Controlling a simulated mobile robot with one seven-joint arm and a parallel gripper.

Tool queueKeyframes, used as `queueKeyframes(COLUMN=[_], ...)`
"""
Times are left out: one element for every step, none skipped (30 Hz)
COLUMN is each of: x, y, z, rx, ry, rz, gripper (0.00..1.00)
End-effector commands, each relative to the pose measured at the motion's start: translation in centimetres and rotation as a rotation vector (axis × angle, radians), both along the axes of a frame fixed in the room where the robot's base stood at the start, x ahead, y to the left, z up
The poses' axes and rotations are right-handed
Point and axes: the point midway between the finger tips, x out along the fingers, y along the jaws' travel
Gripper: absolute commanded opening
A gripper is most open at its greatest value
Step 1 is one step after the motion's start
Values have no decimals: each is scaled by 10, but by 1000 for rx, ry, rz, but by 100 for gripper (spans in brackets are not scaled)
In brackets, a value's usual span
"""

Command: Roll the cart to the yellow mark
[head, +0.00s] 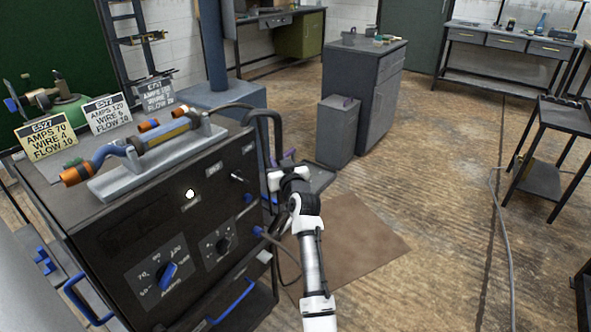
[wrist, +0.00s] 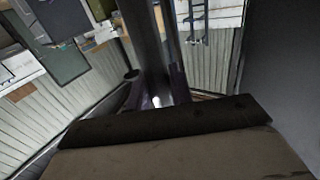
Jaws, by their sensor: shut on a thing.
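The cart carries a black welding machine (head: 190,215) with dials and blue handles, at the left of the head view. A dark curved bar (head: 277,125) rises at the cart's far right end. My gripper (head: 273,180) is beside that end, shut on what looks like this dark bar; my wrist hides the exact contact. In the wrist view, a dark bar and a pale surface fill the lower part, and the grip is unclear. I see no yellow mark on the floor in view.
A brown mat (head: 350,240) lies on the floor right of my arm. A grey cabinet (head: 365,85) stands behind, and a dark side table (head: 545,150) at right. A cable (head: 505,235) crosses the open floor.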

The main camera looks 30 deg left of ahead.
Motion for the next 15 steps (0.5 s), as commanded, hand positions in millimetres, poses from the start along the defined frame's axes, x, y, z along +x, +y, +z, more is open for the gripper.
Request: queueKeyframes(x=[-9, -9, -9, -9, -9, -9, -9, -9, -9, -8, -8, -8, -8, -8, -8], y=[13, 16, 19, 21, 22, 23, 24, 25, 25, 25, 26, 26, 26, 25, 25], z=[-7, -7, -7, -7, -7, -7, -7, -7, -7, -7, -7, -7, -7, -7, -7], rx=[-8, -9, -9, -8, -8, -8, -9, -9, -9, -9, -9, -8, -8, -8, -8], ry=[9, 10, 10, 9, 9, 9, 9, 9, 9, 9, 9, 9, 9, 9, 9], rz=[20, 20, 20, 21, 21, 20, 20, 19, 19, 19, 19, 18, 18, 18, 18], gripper=[0, 0, 0, 0, 0, 0, 0, 0, 0, 0, 0, 0, 0, 0, 0])
